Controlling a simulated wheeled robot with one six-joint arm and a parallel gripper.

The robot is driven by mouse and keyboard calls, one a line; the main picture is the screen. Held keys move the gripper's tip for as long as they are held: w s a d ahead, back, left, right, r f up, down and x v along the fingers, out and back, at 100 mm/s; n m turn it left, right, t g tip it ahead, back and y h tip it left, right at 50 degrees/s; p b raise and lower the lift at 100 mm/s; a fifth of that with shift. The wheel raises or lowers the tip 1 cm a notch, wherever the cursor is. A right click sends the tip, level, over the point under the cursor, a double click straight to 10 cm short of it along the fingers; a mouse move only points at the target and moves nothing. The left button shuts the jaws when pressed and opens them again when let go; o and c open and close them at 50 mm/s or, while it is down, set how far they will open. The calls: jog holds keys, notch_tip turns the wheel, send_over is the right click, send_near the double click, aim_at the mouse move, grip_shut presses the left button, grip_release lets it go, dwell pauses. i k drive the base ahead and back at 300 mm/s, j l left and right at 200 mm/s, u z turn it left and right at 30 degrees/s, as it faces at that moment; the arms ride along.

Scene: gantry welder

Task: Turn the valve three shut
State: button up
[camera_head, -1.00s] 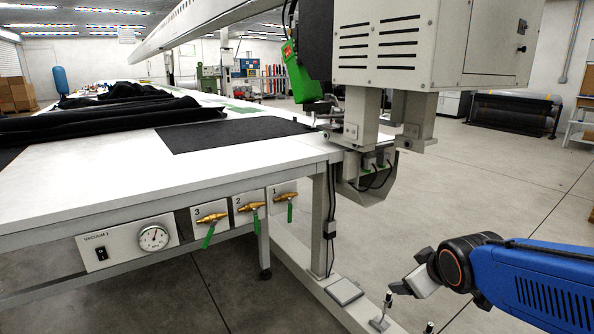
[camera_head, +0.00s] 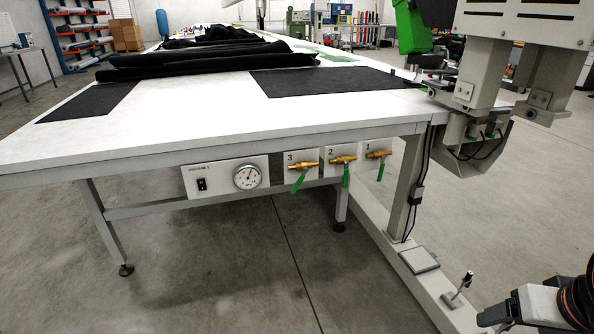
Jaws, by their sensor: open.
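Valve three (camera_head: 302,166) is a brass valve on a small white plate marked 3, under the table's front edge. Its green lever (camera_head: 299,184) hangs down and tilts a little to the left. Valve two (camera_head: 343,160) and valve one (camera_head: 377,156) sit to its right on their own plates, with green levers pointing down. My gripper (camera_head: 490,319) is at the lower right corner, well apart from the valves and partly cut off by the frame. It is open, and nothing shows in it.
A vacuum panel (camera_head: 219,178) with a dial gauge (camera_head: 247,177) and a black switch is left of valve three. The white table (camera_head: 180,110) overhangs the valves. A table leg (camera_head: 407,190) and a floor beam (camera_head: 400,265) lie between my gripper and the valves. Floor before the valves is clear.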

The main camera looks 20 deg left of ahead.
aim_at(298, 185)
jog(key=i+j+u, duration=0.3)
jog(key=i+j, duration=0.2)
jog(key=i+j+u, duration=0.25)
jog(key=i+j, duration=0.2)
jog(key=i, duration=0.1)
